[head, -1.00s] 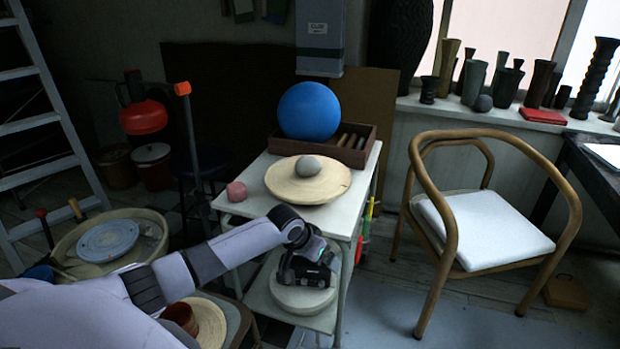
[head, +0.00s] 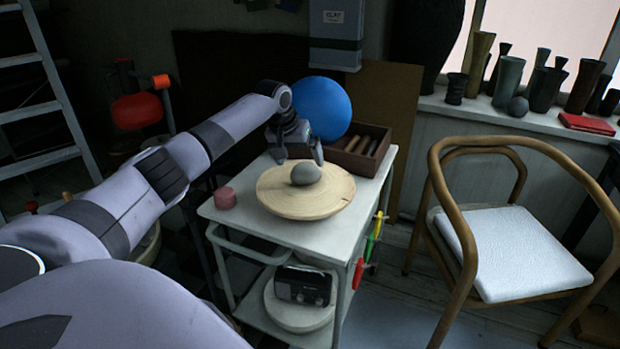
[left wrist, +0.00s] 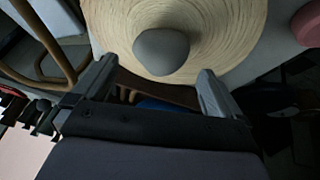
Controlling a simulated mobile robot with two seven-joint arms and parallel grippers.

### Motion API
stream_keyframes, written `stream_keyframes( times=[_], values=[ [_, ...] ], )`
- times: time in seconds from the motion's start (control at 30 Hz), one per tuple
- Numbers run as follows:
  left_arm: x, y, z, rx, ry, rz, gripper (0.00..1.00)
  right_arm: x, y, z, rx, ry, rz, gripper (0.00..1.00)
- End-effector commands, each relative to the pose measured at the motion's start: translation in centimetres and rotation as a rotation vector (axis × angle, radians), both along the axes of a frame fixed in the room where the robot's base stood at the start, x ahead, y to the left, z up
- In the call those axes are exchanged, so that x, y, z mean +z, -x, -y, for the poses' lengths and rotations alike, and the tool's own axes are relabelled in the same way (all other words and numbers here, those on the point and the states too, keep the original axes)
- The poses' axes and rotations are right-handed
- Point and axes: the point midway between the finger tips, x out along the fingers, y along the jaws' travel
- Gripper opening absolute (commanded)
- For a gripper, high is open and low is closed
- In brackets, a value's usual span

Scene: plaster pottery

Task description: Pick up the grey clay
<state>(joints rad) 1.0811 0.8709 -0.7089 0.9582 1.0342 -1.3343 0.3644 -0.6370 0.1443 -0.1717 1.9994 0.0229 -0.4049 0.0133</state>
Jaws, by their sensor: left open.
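The grey clay (head: 305,173) is a smooth rounded lump resting on a pale round wooden board (head: 283,203) on top of the white cart. My left gripper (head: 299,160) is just behind and above the clay, fingers pointing down, open and empty. In the left wrist view the clay (left wrist: 161,51) lies ahead of the fingertips and between their lines, on the ringed board (left wrist: 110,22). The open fingers (left wrist: 155,78) stand on either side, and I see no contact. My right gripper is not in view.
A pink lump (head: 225,198) sits on the cart top (head: 270,233) left of the board. A blue ball (head: 325,108) and a dark wooden tray (head: 372,161) stand behind. A wooden armchair (head: 500,250) is at the right. A black radio (head: 302,286) is on the lower shelf.

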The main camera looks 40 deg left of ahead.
Motion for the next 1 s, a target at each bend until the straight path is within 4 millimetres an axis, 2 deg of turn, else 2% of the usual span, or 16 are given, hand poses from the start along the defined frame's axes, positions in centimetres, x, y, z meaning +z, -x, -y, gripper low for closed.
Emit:
stream_keyframes(
  times=[0.13,0.53,0.7,0.97,1.0],
  values=[
    [-1.1,-0.5,0.0,0.001,0.0,0.0,1.0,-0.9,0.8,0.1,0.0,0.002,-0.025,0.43],
    [-4.8,-2.2,-0.1,-0.001,0.001,-0.001,1.0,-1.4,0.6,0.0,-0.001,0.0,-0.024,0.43],
    [-5.5,-2.5,-0.2,-0.001,-0.001,0.001,1.0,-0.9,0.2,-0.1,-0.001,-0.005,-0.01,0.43],
    [-5.6,-2.6,-0.2,-0.002,-0.001,0.001,1.0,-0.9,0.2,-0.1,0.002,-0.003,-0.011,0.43],
    [-5.6,-2.6,-0.2,-0.002,-0.001,0.001,0.9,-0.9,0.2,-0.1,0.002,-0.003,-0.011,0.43]
  ],
)
